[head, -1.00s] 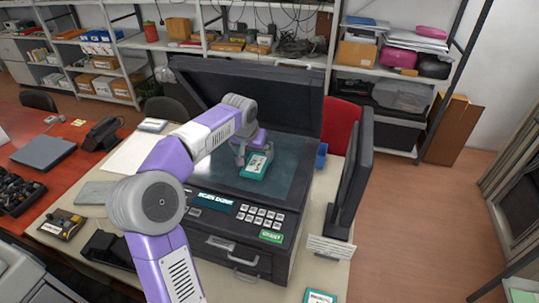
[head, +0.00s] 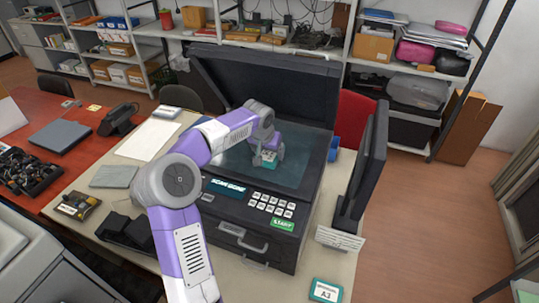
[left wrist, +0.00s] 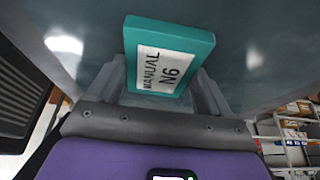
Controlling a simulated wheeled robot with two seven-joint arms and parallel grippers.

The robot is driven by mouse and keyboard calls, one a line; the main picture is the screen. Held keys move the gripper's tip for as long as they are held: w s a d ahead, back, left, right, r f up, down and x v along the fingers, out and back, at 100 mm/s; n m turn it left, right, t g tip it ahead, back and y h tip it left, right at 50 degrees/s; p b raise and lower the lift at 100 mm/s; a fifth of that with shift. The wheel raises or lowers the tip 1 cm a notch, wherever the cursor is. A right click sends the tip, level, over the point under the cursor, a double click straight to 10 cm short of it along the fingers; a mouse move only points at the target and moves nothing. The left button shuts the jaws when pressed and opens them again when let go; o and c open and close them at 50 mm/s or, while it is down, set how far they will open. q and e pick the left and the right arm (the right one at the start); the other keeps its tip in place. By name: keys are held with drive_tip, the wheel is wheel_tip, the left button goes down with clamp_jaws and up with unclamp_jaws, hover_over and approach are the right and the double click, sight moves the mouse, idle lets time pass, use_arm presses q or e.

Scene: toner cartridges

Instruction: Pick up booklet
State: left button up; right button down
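A teal booklet (head: 266,160) with a white label lies on or just above the scanner glass (head: 235,162). In the left wrist view the booklet (left wrist: 168,58) reads "MANUAL N6". My left gripper (head: 269,154) is over it, its fingers apart on either side of the booklet. In the left wrist view the fingers appear close to its edges; whether they press on it I cannot tell. The gripper partly hides the booklet in the head view. My right gripper is not in view.
The scanner's lid (head: 265,85) stands open behind the glass. A dark monitor (head: 365,170) stands to the right. Another teal-edged card marked A3 (head: 326,290) lies at the desk's front. A white paper (head: 148,139) lies left of the scanner.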

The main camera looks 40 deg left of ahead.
use_arm(q)
drive_tip(key=c, duration=0.5)
drive_tip(key=shift+r, duration=0.1)
